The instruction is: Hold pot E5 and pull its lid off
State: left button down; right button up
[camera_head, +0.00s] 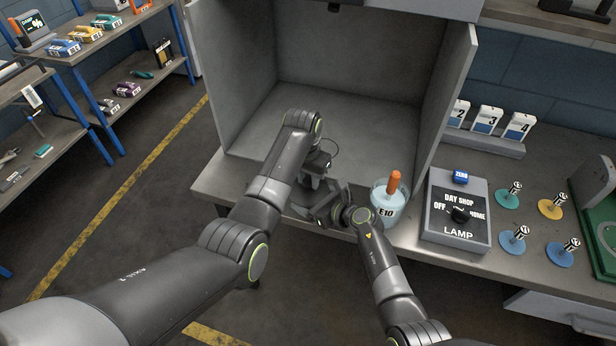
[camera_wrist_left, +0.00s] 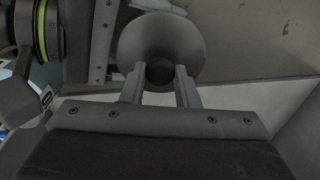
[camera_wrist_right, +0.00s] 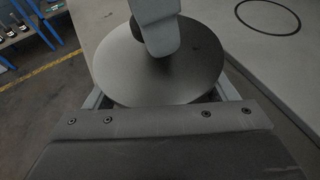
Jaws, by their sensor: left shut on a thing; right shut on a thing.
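The lid of pot E5 shows as a round grey disc in the left wrist view (camera_wrist_left: 185,38) and the right wrist view (camera_wrist_right: 115,62). In the left wrist view its dark knob (camera_wrist_left: 159,73) sits between the fingers of my left gripper (camera_wrist_left: 160,84), which is shut on it. My right gripper (camera_wrist_right: 162,96) has its fingers on both sides below the disc, shut on the pot body, which is mostly hidden. In the head view my arms and grippers cover the pot at the booth's front edge. I cannot tell whether lid and pot touch.
A grey booth (camera_head: 330,100) stands open behind the grippers. A clear E10 beaker (camera_head: 390,215) with an orange-handled thing stands close right of them. Further right are a lamp switch box (camera_head: 456,210), number cards (camera_head: 488,120) and several round tokens (camera_head: 508,195).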

aim_at(308, 181)
pick_arm(q)
jog(key=shift+r, duration=0.25)
pick_arm(e)
jog(key=shift+s+d+f, duration=0.15)
jog(key=shift+s+f, duration=0.05)
jog(key=shift+f, duration=0.25)
pick_arm(q)
jog(key=shift+r, duration=2.9)
pick_arm(e)
jog(key=o, duration=1)
pick_arm(q)
jog(key=shift+d, duration=0.1)
pick_arm(e)
jog(key=o, duration=0.4)
jog(key=shift+c, duration=0.2)
jog(key=shift+r, duration=0.15)
jog(key=shift+r, duration=0.15)
